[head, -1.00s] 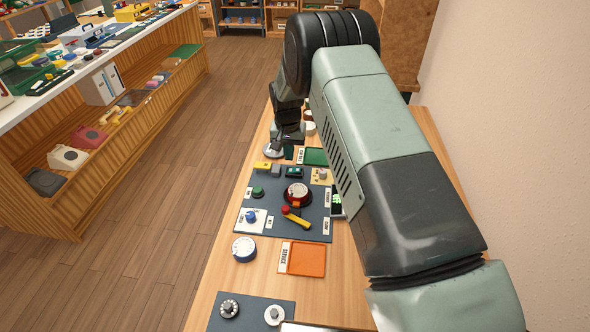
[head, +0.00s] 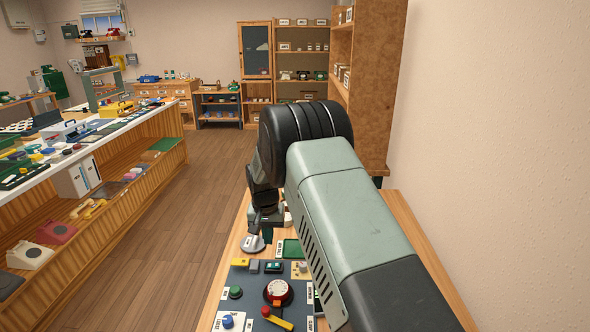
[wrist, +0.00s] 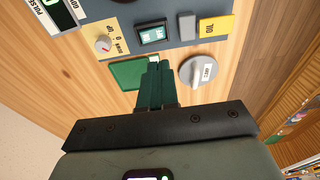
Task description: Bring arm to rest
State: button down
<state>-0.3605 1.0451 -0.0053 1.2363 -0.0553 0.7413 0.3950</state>
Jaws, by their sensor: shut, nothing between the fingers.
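My arm reaches forward over the right side of the wooden workbench (head: 425,225) in the head view, bent at a black joint and pointing down at its far end. My gripper (wrist: 158,65) shows in the wrist view with its green fingers together and nothing between them. The fingertips are over or near the green tray (wrist: 128,73); I cannot tell their height above it. A round grey dial with a label (wrist: 198,71) lies just right of the fingers.
A dark mat (head: 240,306) with a red-and-white dial (head: 277,291), a green knob (head: 235,292) and a yellow handle lies nearer on the bench. A wall is on the right, a tall wooden shelf (head: 368,85) behind. A display counter (head: 130,150) stands left across open floor.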

jog(key=s+d+r+t, duration=0.1)
jog(key=s+d+r, duration=0.3)
jog(key=r, duration=0.5)
jog(key=s+d+r, duration=0.4)
jog(key=r, duration=0.6)
jog(key=s+d+r+t, duration=0.1)
jog(key=s+d+r, duration=0.35)
jog(key=r, duration=0.45)
jog(key=s+d+r, duration=0.1)
jog(key=s+d, duration=0.1)
jog(key=s, duration=0.7)
jog(key=s+d+r+t, duration=0.1)
jog(key=s+d+r, duration=0.1)
jog(key=s, duration=0.6)
jog(key=s+d+r+t, duration=0.1)
jog(key=s+d, duration=0.3)
jog(key=s, duration=0.5)
jog(key=shift+s+d+r, duration=0.15)
jog(key=shift+s+r, duration=0.2)
jog(key=shift+r, duration=0.05)
jog(key=c, duration=1.8)
grip_release()
